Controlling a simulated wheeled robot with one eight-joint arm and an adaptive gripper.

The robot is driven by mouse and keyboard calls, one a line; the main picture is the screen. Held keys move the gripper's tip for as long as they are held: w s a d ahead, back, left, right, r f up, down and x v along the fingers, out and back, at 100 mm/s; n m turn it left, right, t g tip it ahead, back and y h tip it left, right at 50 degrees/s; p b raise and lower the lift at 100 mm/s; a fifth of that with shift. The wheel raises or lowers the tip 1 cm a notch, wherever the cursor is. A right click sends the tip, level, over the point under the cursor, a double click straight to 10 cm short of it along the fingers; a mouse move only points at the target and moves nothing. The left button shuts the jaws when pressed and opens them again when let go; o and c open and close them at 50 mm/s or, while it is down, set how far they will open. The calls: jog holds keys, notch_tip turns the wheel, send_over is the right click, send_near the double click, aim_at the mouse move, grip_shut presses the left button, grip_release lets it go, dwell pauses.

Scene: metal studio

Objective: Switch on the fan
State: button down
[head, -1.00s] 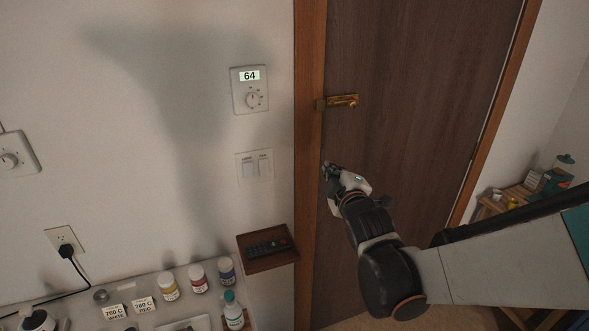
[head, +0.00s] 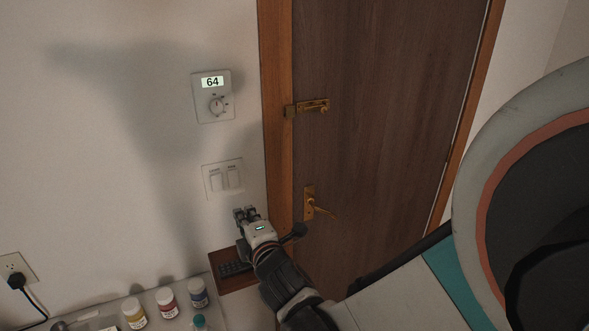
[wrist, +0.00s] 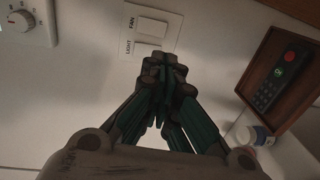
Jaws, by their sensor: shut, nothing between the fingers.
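A white double switch plate (head: 223,178) is on the wall left of the door frame. In the wrist view the plate (wrist: 143,30) shows two rocker switches labelled FAN and LIGHT. The fan switch (wrist: 150,27) is the one beside the FAN label; the light switch (wrist: 147,49) is closer to my fingertips. My gripper (head: 243,212) is shut and empty, just below and right of the plate. In the wrist view my gripper's closed fingertips (wrist: 164,66) sit beside the light switch; I cannot tell whether they touch the wall. The fan itself is not in view.
A thermostat (head: 212,97) reading 64 is above the plate. The door has a brass latch (head: 312,106) and handle (head: 318,208).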

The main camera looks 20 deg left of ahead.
aim_at(230, 187)
jog(key=b+x, duration=0.2)
jog(key=x, duration=1.2)
jog(key=shift+d, duration=0.1)
